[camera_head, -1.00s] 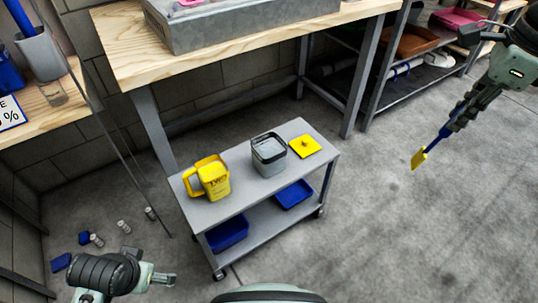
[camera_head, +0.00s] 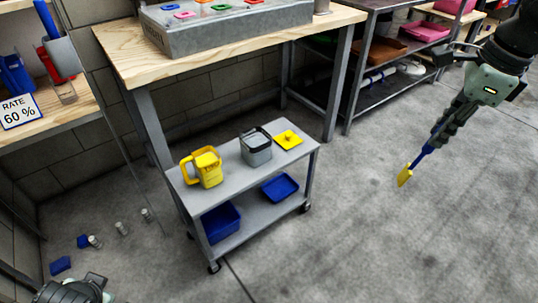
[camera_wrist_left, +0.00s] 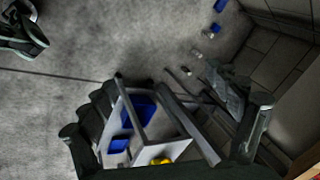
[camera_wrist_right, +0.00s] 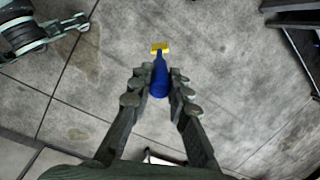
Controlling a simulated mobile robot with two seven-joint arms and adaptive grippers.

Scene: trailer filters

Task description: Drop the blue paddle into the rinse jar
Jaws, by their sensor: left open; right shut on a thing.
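The blue paddle (camera_head: 420,158) has a blue handle and a yellow flat end. My right gripper (camera_head: 434,140) is shut on its handle and holds it, yellow end down, over open floor to the right of the cart. The right wrist view shows the paddle (camera_wrist_right: 160,78) between the fingers. A grey jar with a dark rim (camera_head: 256,150), apparently the rinse jar, stands upright on the cart's top, its mouth open. My left gripper (camera_wrist_left: 168,112) is open and empty in the left wrist view; the head view shows only part of that arm at lower left.
The grey cart (camera_head: 222,188) also bears a yellow jug (camera_head: 203,168) left of the jar and a yellow square lid (camera_head: 288,140) right of it. Blue trays (camera_head: 279,187) sit on its lower shelf. A wooden bench (camera_head: 120,60) stands behind. Floor right of the cart is clear.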

